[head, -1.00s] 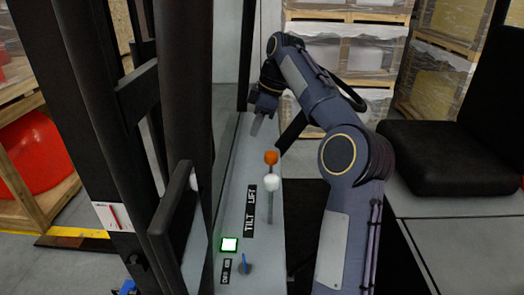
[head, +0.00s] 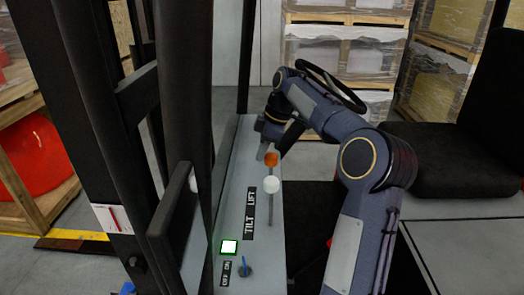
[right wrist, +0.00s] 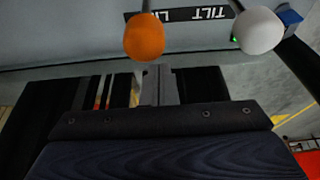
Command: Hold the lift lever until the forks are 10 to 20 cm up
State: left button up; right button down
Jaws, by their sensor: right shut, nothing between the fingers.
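The orange-knobbed lever (head: 271,159) stands on the grey console (head: 262,270) by the LIFT label (head: 252,202). The white-knobbed lever (head: 271,185) stands nearer, by the TILT label (head: 249,229). My right gripper (head: 262,156) is shut and empty, just beyond and left of the orange knob. In the right wrist view, its fingers (right wrist: 158,75) point at the console close beside the orange knob (right wrist: 145,37); I cannot tell whether they touch it. The white knob (right wrist: 258,30) is off to the right there. The forks are not visible. My left gripper is out of view.
The black mast (head: 185,100) rises left of the console and carries a white plate with a red mark (head: 113,218). A steering wheel (head: 335,85) and black seat (head: 450,160) are right.

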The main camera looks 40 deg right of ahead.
jog(key=shift+d, duration=0.1)
jog(key=shift+s+d+f, duration=0.1)
jog(key=shift+s+d, duration=0.1)
jog(key=shift+d, duration=0.1)
jog(key=s+d+t+y+b, duration=0.1)
jog(key=d, duration=0.1)
jog(key=s+d+y+b, duration=0.1)
jog(key=s+d, duration=0.1)
jog(key=shift+s+t, duration=0.25)
jog(key=shift+t, duration=0.15)
jog(key=shift+s+d+f, duration=0.1)
jog(key=shift+s+d, duration=0.05)
jog(key=shift+d, duration=0.05)
dwell(2.5)
jog(key=w+a, duration=0.1)
jog(key=a+r, duration=0.1)
jog(key=w+a, duration=0.1)
jog(key=shift+w+a+r+p, duration=0.25)
jog(key=shift+w+r+p, duration=0.05)
jog(key=shift+r+p, duration=0.1)
jog(key=v, duration=0.9)
jog(key=shift+s+d, duration=0.2)
jog(key=shift+d, duration=0.15)
